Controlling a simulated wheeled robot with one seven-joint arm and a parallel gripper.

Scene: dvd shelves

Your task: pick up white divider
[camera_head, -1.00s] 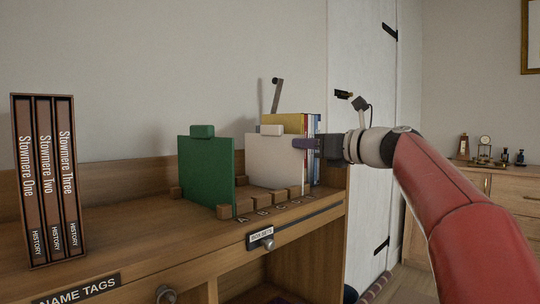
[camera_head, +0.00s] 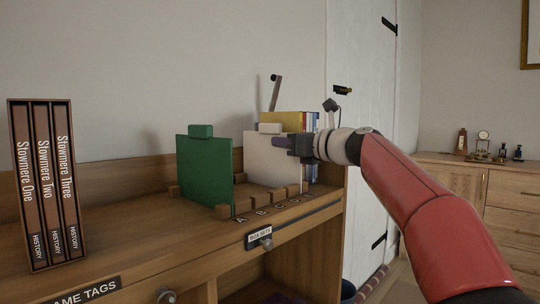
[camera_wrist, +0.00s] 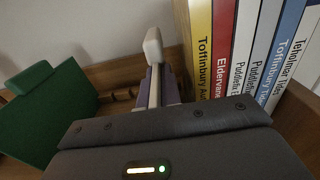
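The white divider (camera_head: 268,158) stands upright in the slotted rack on the shelf top, between the green divider and the books. In the wrist view I see the white divider (camera_wrist: 154,84) nearly edge-on, with its rounded tab at the top. My gripper (camera_head: 280,142) is at the divider's upper right part in the head view. In the wrist view the purple fingers of my gripper (camera_wrist: 158,92) lie on either side of the divider, close to it. Whether they touch it is too small to tell. The dark gripper body hides the divider's lower part.
A green divider (camera_head: 205,172) stands to the left in the rack. Several books (camera_wrist: 235,45) stand close on the right of my fingers. Three boxed volumes (camera_head: 45,185) stand at the far left. The shelf top between them and the rack (camera_head: 130,205) is clear.

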